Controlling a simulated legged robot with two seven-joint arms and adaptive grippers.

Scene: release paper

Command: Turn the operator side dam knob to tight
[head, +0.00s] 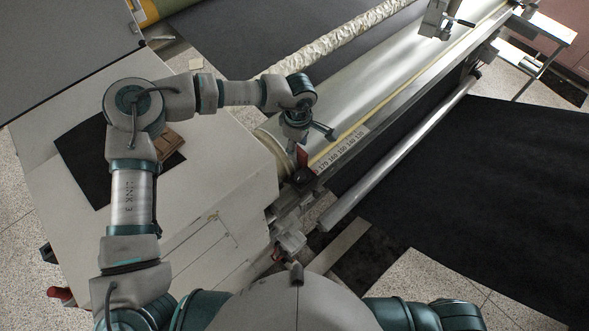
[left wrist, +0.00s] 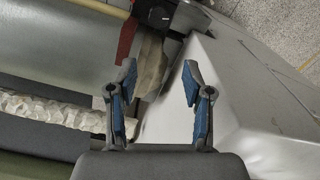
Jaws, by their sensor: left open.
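My left gripper (head: 308,137) is open and empty above the near end of the machine's long roller. In the left wrist view its two blue-padded fingers (left wrist: 158,80) stand apart with nothing between them. A red plate (head: 302,157) is at the roller's near end, just below the gripper. It also shows in the left wrist view (left wrist: 127,42), beyond the fingertips. A dark part (head: 302,176), possibly the side dam knob, sits beside the plate; a black part with it shows at the top of the left wrist view (left wrist: 172,14). I cannot make out the knob's setting. My right gripper is out of view.
A pale machine cabinet (head: 215,205) lies beside the roller end, close to the gripper. The pale roller (head: 370,80) and a numbered scale (head: 340,147) run toward the upper right. A wrinkled white roll (head: 335,42) lies behind. Dark sheet (head: 480,200) covers the right.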

